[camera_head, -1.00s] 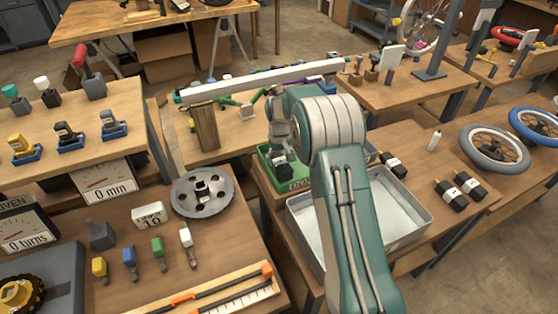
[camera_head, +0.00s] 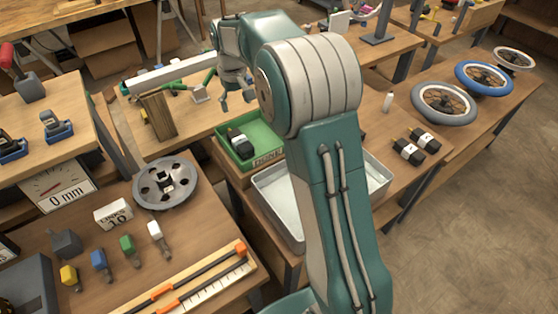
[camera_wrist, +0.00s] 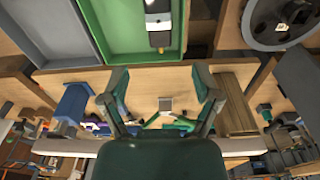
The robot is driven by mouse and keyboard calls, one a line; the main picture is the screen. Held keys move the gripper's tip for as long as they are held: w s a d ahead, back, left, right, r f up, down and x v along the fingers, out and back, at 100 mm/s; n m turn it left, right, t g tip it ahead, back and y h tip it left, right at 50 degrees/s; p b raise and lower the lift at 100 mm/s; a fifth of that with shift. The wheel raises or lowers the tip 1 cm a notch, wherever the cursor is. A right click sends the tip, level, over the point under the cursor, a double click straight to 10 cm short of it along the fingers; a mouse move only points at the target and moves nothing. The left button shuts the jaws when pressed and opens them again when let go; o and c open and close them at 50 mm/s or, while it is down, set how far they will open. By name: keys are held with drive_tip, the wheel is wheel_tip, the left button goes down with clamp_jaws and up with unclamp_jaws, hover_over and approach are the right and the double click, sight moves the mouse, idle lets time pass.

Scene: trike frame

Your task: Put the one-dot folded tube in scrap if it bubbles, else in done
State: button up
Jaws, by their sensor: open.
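A black folded tube with a white band (camera_head: 240,144) lies in the green tray (camera_head: 262,160), whose front lettering seems to read DONE. Tube and tray also show at the top of the wrist view, as a tube (camera_wrist: 158,22) and a green wall (camera_wrist: 98,30). Two more black tubes with white labels (camera_head: 408,151) (camera_head: 425,139) lie on the right bench.
A grey metal tray (camera_head: 276,207) stands in front of the green one, partly behind my arm. A wooden post (camera_head: 158,115) and a long white beam (camera_head: 175,75) stand left of my gripper.

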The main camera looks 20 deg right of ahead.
drive_tip(key=s+r+m+t, duration=0.1)
drive_tip(key=s+r, duration=0.4)
drive_tip(key=s, duration=0.4)
drive_tip(key=s+r+t, duration=0.2)
drive_tip(key=s+r, duration=0.4)
drive_tip(key=s, duration=0.3)
drive_tip(key=s+f+m+t, duration=0.1)
drive_tip(key=s+f, duration=0.2)
drive_tip(key=s, duration=1.3)
drive_tip(key=shift+t, duration=0.4)
drive_tip(key=shift+s, duration=0.1)
